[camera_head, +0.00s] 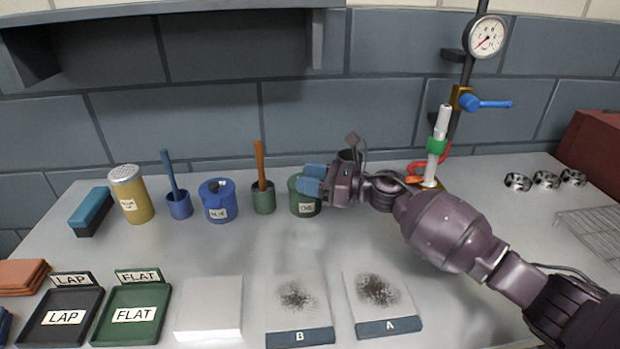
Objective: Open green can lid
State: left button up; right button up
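The green can (304,208) with a white label stands upright on the bench at the back middle. My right gripper (313,179) reaches in from the right, with its two blue fingertips at the can's top. The fingertips lie close together over the lid area. They hide most of the lid and its knob, so I cannot tell whether they are shut on it. No gap between lid and can shows. My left gripper is not in view.
A blue can (219,208), a green cup with a brown-handled brush (263,197) and a yellow shaker (131,200) stand to the left. Plates B (298,338) and A (388,327) lie in front. A gauge stand (463,75) rises behind right. Bench between is clear.

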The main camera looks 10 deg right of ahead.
grip_shut()
